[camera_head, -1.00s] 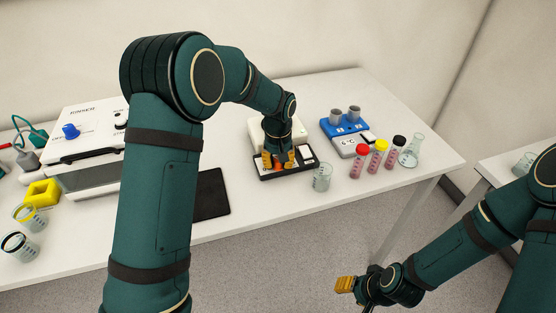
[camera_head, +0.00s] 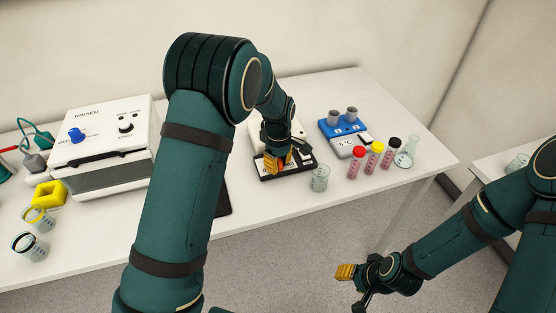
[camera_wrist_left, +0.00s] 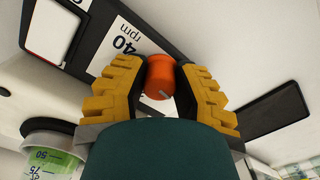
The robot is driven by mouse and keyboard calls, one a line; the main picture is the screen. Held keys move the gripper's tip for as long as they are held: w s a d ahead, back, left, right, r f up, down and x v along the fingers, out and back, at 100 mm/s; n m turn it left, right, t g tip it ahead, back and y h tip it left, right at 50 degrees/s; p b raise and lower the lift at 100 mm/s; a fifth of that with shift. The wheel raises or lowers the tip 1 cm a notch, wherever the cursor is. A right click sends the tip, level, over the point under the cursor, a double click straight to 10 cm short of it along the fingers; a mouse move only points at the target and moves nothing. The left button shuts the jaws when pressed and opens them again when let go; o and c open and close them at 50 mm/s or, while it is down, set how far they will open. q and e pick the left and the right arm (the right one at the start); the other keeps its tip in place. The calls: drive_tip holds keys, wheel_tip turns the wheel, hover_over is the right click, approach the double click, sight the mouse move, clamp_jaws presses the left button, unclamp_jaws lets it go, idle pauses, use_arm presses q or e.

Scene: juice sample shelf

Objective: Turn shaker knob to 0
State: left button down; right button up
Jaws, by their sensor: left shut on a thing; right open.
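The shaker's front panel (camera_head: 265,176) is black with white label patches, in front of its pale platform, near the middle of the table. In the left wrist view the panel (camera_wrist_left: 100,62) shows a label reading "40 rpm". The orange knob (camera_wrist_left: 160,75) has a pale pointer mark and sits between the yellow fingers of my left gripper (camera_wrist_left: 160,82), which is shut on it. In the head view my left gripper (camera_head: 277,163) covers most of the knob. My right gripper (camera_head: 346,271) is open and empty, off the table's front edge.
A beaker (camera_head: 320,178) stands close right of the shaker. Capped tubes (camera_head: 372,158), a flask (camera_head: 406,152) and a blue device (camera_head: 345,126) are further right. A white rinser box (camera_head: 100,140), a yellow block (camera_head: 50,194) and beakers (camera_head: 31,246) are at left.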

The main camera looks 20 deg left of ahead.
sight(279, 161)
use_arm(q)
drive_tip(key=shift+s+f+n, duration=0.1)
drive_tip(key=shift+n, duration=0.5)
drive_tip(key=c, duration=0.7)
unclamp_jaws()
drive_tip(key=shift+d, duration=0.1)
wheel_tip(279, 161, up, 12)
drive_tip(key=shift+r, duration=0.1)
